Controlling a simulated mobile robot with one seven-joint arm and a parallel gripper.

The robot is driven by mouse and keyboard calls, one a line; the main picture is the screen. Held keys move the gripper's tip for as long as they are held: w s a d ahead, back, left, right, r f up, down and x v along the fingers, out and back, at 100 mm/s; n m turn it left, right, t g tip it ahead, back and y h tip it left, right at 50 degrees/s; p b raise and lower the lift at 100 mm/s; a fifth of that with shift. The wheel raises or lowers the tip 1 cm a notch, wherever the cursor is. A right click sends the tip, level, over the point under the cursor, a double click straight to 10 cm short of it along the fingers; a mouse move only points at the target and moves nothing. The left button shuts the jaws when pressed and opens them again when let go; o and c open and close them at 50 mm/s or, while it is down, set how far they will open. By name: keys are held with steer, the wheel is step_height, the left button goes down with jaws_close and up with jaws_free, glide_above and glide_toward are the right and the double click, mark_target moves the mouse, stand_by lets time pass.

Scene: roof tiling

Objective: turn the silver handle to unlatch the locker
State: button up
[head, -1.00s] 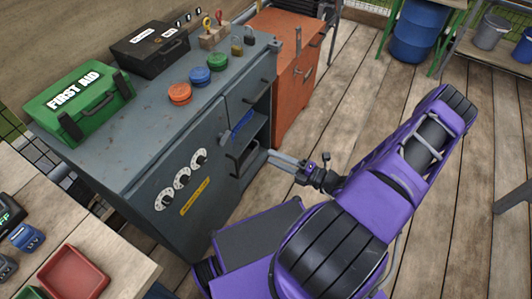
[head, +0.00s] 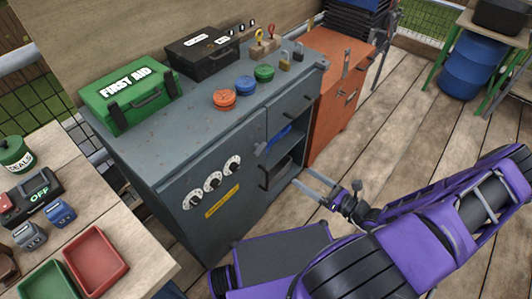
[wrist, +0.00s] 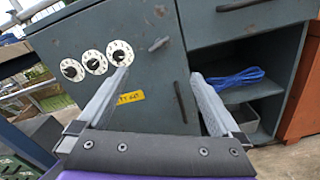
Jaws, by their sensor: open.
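A grey metal cabinet (head: 165,172) has a door with three white dials and a yellow label. In the wrist view, a small silver-grey handle (wrist: 158,44) sits tilted on this door, right of the dials. A dark vertical bar handle (wrist: 180,102) is lower, near the door's right edge. My gripper (head: 297,175) is open and empty, low in front of the cabinet. In the wrist view my gripper (wrist: 160,75) points at the door, with the silver handle above and between its fingertips. No contact with it shows.
An open shelf bay with a blue cable (wrist: 235,79) is right of the door. An orange cabinet (head: 335,118) with handles stands beside it. A green first aid box (head: 128,97) and coloured buttons are on top. A workbench (head: 95,205) is at left. Planks at right are mostly clear.

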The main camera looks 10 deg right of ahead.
steer(key=n, duration=0.7)
steer(key=n+b, duration=0.1)
steer(key=b, duration=0.1)
glide_toward(262, 150)
steer(key=x, duration=0.9)
steer(key=shift+w+f, duration=0.15)
steer(key=c, duration=1.3)
steer(key=shift+r+m+p, duration=0.2)
steer(key=shift+m+p, duration=0.5)
steer(key=shift+p, duration=0.45)
steer(key=shift+f+m+p, duration=0.2)
steer(key=shift+m+p, duration=0.25)
steer(key=shift+m, duration=0.75)
